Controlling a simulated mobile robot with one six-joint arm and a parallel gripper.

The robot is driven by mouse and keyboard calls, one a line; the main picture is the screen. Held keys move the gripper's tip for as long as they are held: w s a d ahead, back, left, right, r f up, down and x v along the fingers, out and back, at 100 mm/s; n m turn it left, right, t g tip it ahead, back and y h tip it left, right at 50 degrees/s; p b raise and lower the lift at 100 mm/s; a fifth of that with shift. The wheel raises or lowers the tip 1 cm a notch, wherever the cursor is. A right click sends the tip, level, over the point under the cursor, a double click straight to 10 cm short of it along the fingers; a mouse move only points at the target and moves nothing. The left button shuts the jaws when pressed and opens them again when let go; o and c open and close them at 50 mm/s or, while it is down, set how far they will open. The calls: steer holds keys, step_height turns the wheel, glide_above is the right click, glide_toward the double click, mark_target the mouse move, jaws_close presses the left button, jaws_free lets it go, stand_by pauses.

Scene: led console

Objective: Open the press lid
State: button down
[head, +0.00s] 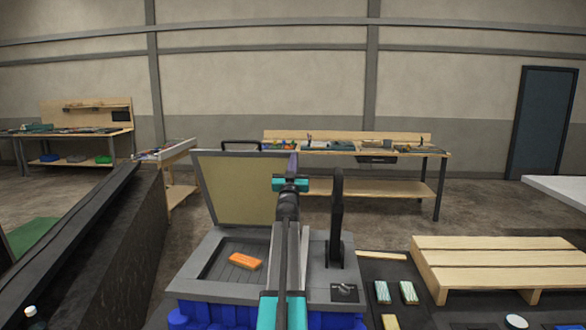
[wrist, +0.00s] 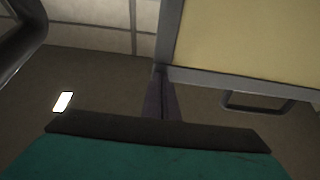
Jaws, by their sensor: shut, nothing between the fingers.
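The press (head: 205,262) is a grey box with a blue lower part and a recessed bed. Its lid (head: 235,185), a yellowish panel in a grey frame, stands raised and leans back. A dark loop handle (head: 241,145) shows at the lid's top edge. An orange block (head: 244,261) lies in the bed. My gripper (head: 293,160) is shut and empty at the lid's upper right edge. In the wrist view, my fingers (wrist: 160,98) are together by a corner of the lid (wrist: 245,35); whether they touch it is unclear. The handle (wrist: 258,103) is to their right.
A black upright lever (head: 336,220) stands right of my arm, near a small knob panel (head: 344,292). A wooden pallet (head: 500,262) and several small striped blocks (head: 409,292) lie to the right. A dark sloped rail (head: 90,240) runs along the left. A workbench (head: 350,152) stands behind.

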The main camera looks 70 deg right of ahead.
steer(key=b+x, duration=0.1)
steer(key=x, duration=0.3)
steer(key=shift+d, duration=0.15)
steer(key=shift+g, duration=0.3)
steer(key=p+x, duration=0.1)
steer(key=x, duration=0.3)
steer(key=shift+w+d+r, duration=0.15)
steer(key=shift+d+r, duration=0.05)
steer(key=shift+d, duration=0.15)
steer(key=shift+w+d+y+p, duration=0.25)
steer(key=shift+d+y+p, duration=0.15)
steer(key=shift+d+y, duration=0.15)
steer(key=shift+a, duration=0.1)
steer(key=shift+r+v, duration=0.2)
steer(key=shift+v, duration=0.7)
steer(key=shift+r+v, duration=0.2)
steer(key=shift+v, duration=1.7)
steer(key=s+a+f+b, duration=0.1)
steer(key=s+a+b, duration=0.1)
steer(key=a, duration=0.6)
steer(key=shift+s, duration=0.3)
